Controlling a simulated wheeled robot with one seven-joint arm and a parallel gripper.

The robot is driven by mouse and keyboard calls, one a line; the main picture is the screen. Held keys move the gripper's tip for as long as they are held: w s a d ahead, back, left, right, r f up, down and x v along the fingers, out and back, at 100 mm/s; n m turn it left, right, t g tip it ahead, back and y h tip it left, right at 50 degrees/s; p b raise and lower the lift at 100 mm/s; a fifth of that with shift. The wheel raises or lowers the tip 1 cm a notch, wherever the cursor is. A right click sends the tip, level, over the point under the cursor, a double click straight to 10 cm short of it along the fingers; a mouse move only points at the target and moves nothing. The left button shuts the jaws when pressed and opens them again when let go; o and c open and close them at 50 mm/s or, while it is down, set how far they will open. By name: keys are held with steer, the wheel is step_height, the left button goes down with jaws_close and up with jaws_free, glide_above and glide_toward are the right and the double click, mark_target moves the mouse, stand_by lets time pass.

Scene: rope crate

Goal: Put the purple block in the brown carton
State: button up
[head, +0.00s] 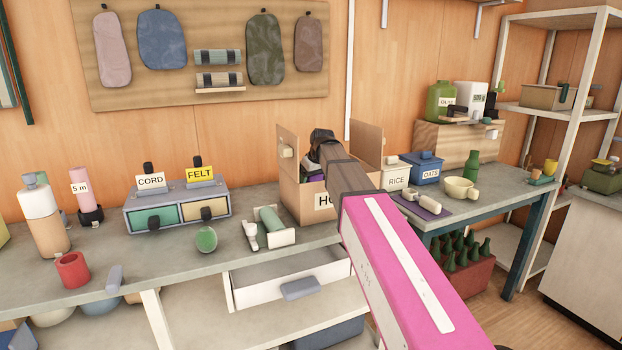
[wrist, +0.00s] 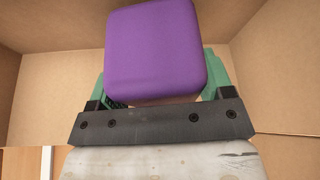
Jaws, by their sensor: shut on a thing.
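The purple block (wrist: 156,50) fills the upper middle of the wrist view, held between the green fingers of my gripper (wrist: 155,85). My gripper is shut on it. Cardboard walls of the brown carton (wrist: 55,85) surround the block on the left, right and far side. In the head view the brown carton (head: 292,204) stands on the bench with its flaps up. My arm reaches over it, and my gripper (head: 313,172) is at its opening, mostly hidden by my arm. Only a small purple patch shows there. I cannot tell whether the block touches the carton floor.
A white holder with a green roll (head: 271,219) sits left of the carton. An open drawer (head: 285,275) juts out below. The CORD and FELT drawer unit (head: 178,208) is farther left.

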steer(key=shift+f, duration=0.55)
steer(key=o, duration=1.1)
steer(key=v, duration=1)
steer(key=shift+r, duration=0.4)
steer(key=shift+s+d, duration=0.1)
